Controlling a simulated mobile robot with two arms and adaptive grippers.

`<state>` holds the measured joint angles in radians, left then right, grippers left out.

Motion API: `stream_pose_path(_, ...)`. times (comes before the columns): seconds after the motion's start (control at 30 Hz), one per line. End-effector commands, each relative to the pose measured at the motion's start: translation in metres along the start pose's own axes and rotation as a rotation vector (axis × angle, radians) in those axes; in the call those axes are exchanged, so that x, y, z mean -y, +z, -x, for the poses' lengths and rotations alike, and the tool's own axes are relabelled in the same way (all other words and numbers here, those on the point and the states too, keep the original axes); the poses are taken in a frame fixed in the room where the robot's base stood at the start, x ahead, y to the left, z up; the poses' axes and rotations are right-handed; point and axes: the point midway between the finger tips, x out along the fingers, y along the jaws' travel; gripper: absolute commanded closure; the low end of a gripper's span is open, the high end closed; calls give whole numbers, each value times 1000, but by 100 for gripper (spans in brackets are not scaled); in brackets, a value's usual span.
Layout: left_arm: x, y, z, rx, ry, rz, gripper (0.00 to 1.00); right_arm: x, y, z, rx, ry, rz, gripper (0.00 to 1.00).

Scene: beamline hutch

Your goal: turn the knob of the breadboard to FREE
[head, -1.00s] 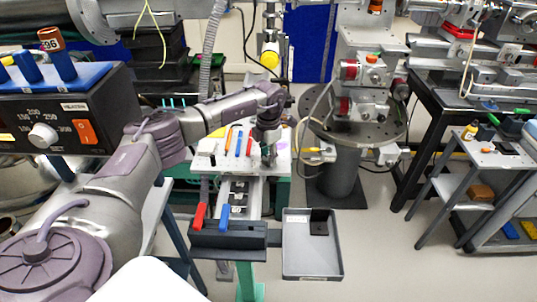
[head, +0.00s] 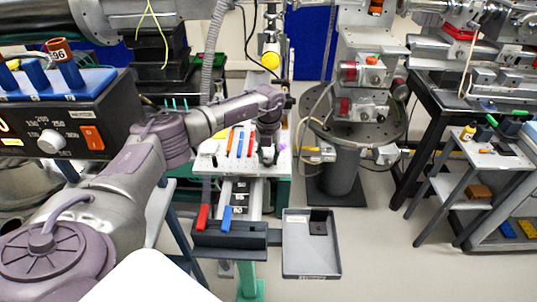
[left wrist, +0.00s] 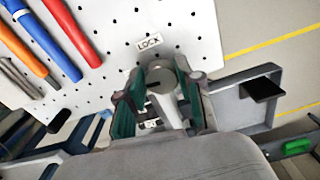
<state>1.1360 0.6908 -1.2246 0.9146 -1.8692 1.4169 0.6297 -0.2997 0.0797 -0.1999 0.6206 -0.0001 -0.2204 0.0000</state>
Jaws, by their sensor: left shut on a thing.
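The white perforated breadboard (head: 208,162) lies in the middle of the head view, and it fills the upper left of the left wrist view (left wrist: 110,75). My left gripper (head: 268,156) points down at its right part. In the left wrist view my left gripper (left wrist: 160,100) has its green-lined fingers shut on a grey round knob (left wrist: 163,86) with a dark slot on top. A LOCK label (left wrist: 149,42) is above the knob. A second label (left wrist: 150,124) below is partly hidden by the fingers and hard to read. My right gripper is not in view.
Several coloured pens (head: 238,142) lie on the breadboard, left of my gripper. A black holder with a red handle (head: 202,217) and a blue handle (head: 226,218) stands in front. A grey tray (head: 310,262) with a black block (head: 318,224) is at its right.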

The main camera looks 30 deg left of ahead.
Motion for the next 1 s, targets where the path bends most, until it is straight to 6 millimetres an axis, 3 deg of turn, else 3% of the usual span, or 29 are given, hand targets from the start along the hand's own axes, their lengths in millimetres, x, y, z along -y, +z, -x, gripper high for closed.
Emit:
stream_pose_path(0.3, 0, 2, 2, 5, -2, 109, 99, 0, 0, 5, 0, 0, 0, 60)
stream_pose_path(0.8, 0, 2, 2, 6, -2, 127, 99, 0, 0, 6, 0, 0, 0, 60)
stream_pose_path(0.83, 0, 2, 2, 6, -2, 127, 63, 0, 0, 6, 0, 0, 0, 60)
stream_pose_path(1.0, 0, 1, 1, 4, -2, 126, 39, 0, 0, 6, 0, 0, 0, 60)
